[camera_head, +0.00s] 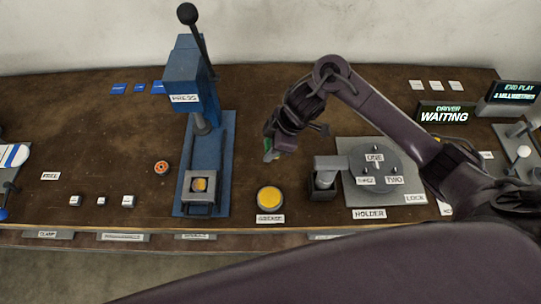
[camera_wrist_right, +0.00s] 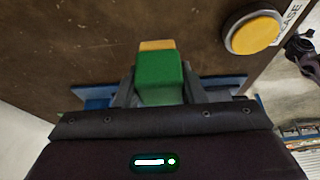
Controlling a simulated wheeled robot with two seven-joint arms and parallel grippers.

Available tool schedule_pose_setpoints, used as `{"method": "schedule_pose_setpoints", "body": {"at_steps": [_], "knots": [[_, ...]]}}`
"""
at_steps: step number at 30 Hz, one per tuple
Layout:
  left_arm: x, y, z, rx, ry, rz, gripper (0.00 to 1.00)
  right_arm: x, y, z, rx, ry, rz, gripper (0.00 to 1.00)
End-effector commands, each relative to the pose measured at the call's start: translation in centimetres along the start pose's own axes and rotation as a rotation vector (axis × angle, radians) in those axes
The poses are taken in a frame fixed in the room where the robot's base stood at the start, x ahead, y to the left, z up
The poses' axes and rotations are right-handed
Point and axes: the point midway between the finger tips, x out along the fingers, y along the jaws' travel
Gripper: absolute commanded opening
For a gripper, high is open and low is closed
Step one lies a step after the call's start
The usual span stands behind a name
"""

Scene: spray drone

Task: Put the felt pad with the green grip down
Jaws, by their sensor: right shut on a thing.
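The felt pad's green grip (camera_wrist_right: 160,80) is clamped between the two fingers of my right gripper (camera_wrist_right: 158,92). The yellowish-tan pad (camera_wrist_right: 157,45) shows just beyond the green block in the wrist view. In the head view my right gripper (camera_head: 270,148) is over the table between the press and the holder, with a bit of the green grip (camera_head: 268,156) at its tip. The pad appears held above the table; the exact gap cannot be told. My left gripper is not in view.
The round grease tin (camera_head: 270,199), yellow on top, sits at the table's front. The blue press (camera_head: 186,80) stands left, the holder (camera_head: 374,170) with its round plate right. An orange ring (camera_head: 161,168) lies left of the press.

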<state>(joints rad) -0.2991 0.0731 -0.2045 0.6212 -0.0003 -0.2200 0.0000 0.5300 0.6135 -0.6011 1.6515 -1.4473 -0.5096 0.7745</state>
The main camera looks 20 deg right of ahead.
Motion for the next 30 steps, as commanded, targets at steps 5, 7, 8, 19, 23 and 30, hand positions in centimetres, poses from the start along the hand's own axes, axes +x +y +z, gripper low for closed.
{"method": "schedule_pose_setpoints", "body": {"at_steps": [5,7,8,19,23,30], "knots": [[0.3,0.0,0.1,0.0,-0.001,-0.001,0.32,2.5,-0.2,1.2,0.005,-0.002,-0.006,0.18],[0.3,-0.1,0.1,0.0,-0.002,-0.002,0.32,3.3,-0.1,1.4,0.004,-0.001,-0.004,0.18],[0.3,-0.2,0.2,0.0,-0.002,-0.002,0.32,3.5,-0.1,1.5,0.004,-0.001,-0.004,0.18],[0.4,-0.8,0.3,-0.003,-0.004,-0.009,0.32,4.0,-0.1,1.7,0.002,-0.001,-0.002,0.18],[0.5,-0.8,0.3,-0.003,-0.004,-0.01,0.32,4.1,-0.1,1.8,0.002,-0.001,-0.002,0.44],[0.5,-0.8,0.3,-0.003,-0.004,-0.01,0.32,4.1,-0.1,1.8,0.002,-0.001,-0.002,0.58]]}}
